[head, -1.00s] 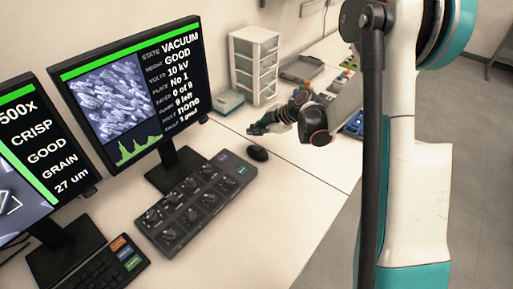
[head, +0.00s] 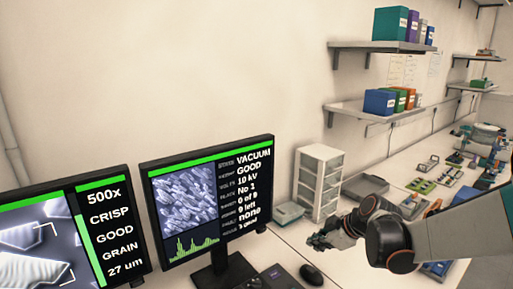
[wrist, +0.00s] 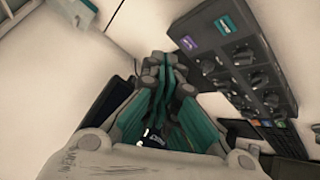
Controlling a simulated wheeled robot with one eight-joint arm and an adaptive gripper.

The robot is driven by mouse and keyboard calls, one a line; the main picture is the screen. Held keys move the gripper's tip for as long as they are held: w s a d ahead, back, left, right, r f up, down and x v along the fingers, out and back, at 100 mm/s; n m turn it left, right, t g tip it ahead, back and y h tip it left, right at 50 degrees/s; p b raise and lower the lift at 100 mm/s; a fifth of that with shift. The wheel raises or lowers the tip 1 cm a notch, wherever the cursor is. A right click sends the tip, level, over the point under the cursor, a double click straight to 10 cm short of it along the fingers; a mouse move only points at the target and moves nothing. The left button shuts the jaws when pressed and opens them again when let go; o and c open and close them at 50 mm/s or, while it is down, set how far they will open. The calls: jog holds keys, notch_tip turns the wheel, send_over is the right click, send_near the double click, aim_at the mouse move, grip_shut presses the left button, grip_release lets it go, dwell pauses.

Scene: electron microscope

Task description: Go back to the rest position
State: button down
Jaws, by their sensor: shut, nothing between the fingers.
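My gripper (head: 330,240) is over the white desk, to the right of the second monitor, with my arm reaching in from the right. In the wrist view my gripper (wrist: 165,62) has its fingers together, with nothing between them. The control panel with knobs (wrist: 238,65) is to the right of the fingers in that view, apart from them. A black mouse (head: 312,275) lies on the desk below the gripper in the head view.
Two monitors (head: 205,200) stand at the left; the nearer screen (head: 40,240) reads 500x. A white drawer unit (head: 318,182) stands behind the gripper. Shelves (head: 385,46) with coloured boxes hang on the wall. Small parts crowd the far desk at the right.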

jog(key=s+r+m+h, duration=0.2)
jog(key=s+r+m, duration=0.2)
jog(key=s, duration=0.9)
jog(key=s+d+r+m+t+h, duration=0.1)
jog(key=s+r+m+h, duration=0.2)
jog(key=s+m, duration=0.6)
jog(key=s+r, duration=0.1)
jog(key=s, duration=0.3)
jog(key=shift+s+d+r+m, duration=0.25)
jog(key=shift+s+r+m, duration=0.05)
jog(key=shift+s+r, duration=0.05)
